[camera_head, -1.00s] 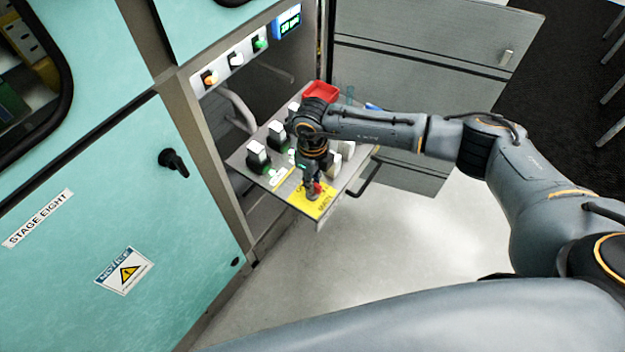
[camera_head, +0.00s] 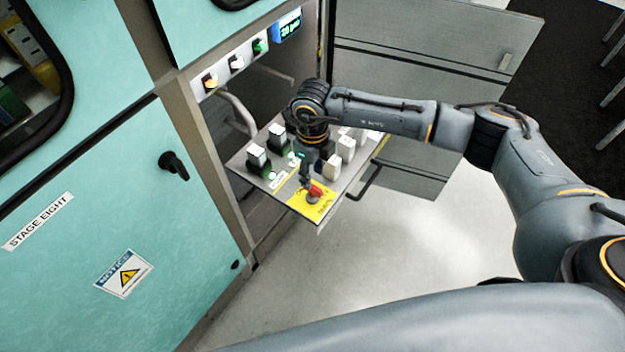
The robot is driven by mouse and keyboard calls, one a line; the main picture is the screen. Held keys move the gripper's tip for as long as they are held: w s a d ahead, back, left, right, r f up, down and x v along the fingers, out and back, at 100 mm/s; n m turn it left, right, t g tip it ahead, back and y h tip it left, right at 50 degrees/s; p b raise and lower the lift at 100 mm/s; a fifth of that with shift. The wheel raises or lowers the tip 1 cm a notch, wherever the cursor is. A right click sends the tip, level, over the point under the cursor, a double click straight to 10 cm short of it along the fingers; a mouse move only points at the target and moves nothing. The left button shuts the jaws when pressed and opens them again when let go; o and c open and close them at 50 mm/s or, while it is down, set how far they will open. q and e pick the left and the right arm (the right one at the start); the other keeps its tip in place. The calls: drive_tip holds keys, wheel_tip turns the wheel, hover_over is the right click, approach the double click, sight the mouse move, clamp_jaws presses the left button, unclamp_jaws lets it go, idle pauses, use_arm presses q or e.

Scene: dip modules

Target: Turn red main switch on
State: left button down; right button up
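The red main switch (camera_head: 316,191) sits on a yellow plate (camera_head: 325,205) at the front corner of the pulled-out control panel. My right gripper (camera_head: 307,180) points down right beside the red switch, just behind and left of it in the picture. The fingers are small and partly merge with the switch. I cannot tell whether they touch it or how far apart they are. The switch's exact angle is hard to read. My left gripper is not in view.
The panel (camera_head: 240,160) carries several black-and-white switches (camera_head: 257,157) close to my gripper. A drawer handle (camera_head: 367,184) juts out at its right. The teal cabinet (camera_head: 110,200) stands left, an open grey door (camera_head: 420,60) behind. The floor (camera_head: 380,240) in front is clear.

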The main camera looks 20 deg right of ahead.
wheel_tip(320, 180, up, 7)
idle(0.3)
idle(0.4)
